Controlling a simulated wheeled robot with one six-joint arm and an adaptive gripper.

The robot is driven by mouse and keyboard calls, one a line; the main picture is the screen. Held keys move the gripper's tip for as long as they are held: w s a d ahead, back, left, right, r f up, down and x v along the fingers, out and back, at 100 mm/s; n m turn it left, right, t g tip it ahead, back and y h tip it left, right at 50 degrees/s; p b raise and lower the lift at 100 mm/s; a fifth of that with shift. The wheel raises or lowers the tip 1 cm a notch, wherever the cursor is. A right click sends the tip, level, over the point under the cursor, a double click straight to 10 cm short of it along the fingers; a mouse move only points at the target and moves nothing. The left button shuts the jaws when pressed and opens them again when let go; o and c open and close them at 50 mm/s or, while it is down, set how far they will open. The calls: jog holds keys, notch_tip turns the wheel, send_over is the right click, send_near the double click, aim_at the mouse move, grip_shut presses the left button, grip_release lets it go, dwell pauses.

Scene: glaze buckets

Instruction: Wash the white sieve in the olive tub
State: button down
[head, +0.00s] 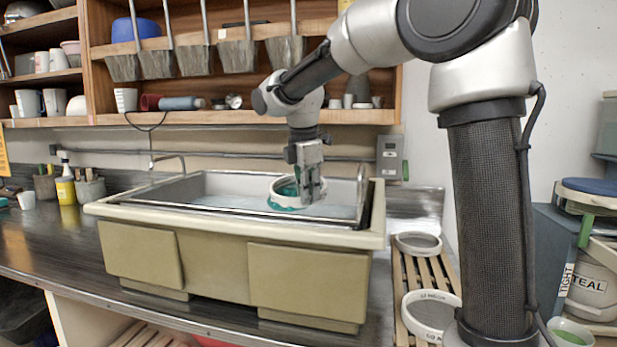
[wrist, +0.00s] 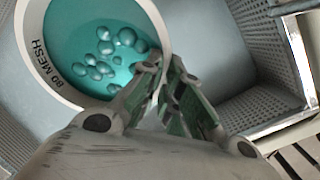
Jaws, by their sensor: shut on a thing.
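The white sieve (head: 284,184) is held by my gripper (head: 309,190) above the olive tub (head: 212,264). My gripper is shut on its rim at the right side. Teal glaze covers the sieve's mesh, with several rounded teal lumps on it, and teal shows under its rim. In the wrist view the white sieve (wrist: 35,75) has "80 MESH" on its rim, and my gripper (wrist: 165,75) is at its edge. The tub holds a metal basin with pale water (head: 235,206) in it. The sieve looks apart from the water, though the exact height is hard to tell.
Two more white-rimmed sieves (head: 418,243) (head: 432,314) lie on a slatted wooden rack (head: 437,270) right of the tub. A yellow spray bottle (head: 66,185) stands left.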

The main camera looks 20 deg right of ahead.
jog(key=x, duration=0.4)
jog(key=s+a+x, duration=0.1)
jog(key=x, duration=0.3)
jog(key=s+x, duration=0.1)
jog(key=x, duration=0.3)
jog(key=shift+a+f, duration=0.3)
jog(key=shift+a, duration=0.05)
jog(key=w+a, duration=0.1)
jog(key=a, duration=0.1)
jog(key=w+a, duration=0.2)
jog(key=a, duration=0.1)
jog(key=w+a, duration=0.2)
jog(key=shift+a, duration=0.25)
jog(key=shift+s+d, duration=0.1)
jog(key=s+d, duration=0.1)
jog(key=d, duration=0.1)
jog(key=s+d, duration=0.2)
jog(key=d, duration=0.1)
jog(key=s+d, duration=0.2)
jog(key=shift+d, duration=0.15)
jog(key=shift+w, duration=0.1)
jog(key=w+a, duration=0.1)
jog(key=a, duration=0.1)
jog(key=w+a, duration=0.2)
jog(key=a, duration=0.1)
jog(key=w+a, duration=0.2)
jog(key=shift+a, duration=0.25)
jog(key=shift+s, duration=0.1)
